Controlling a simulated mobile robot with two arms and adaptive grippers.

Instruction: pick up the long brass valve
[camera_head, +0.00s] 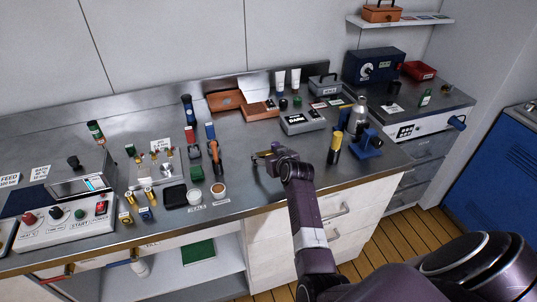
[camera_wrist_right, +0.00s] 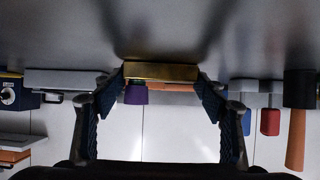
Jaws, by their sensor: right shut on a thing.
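My right gripper (camera_head: 270,157) is over the steel worktop near the middle of the bench. In the right wrist view its two fingers (camera_wrist_right: 161,82) are closed on the ends of a long brass piece, the long brass valve (camera_wrist_right: 160,71), which lies crosswise between them. In the head view only a bit of the valve (camera_head: 263,154) shows at the fingertips; the rest is hidden by the gripper. I cannot tell whether it touches the worktop. My left gripper is not in view.
Several short brass pieces (camera_head: 150,194) stand at the left by a black tray (camera_head: 175,195). White and brown cups (camera_head: 218,190) stand near the front edge. A yellow-and-black cylinder (camera_head: 335,147) and a blue vise (camera_head: 368,145) are at the right. The worktop around the gripper is bare.

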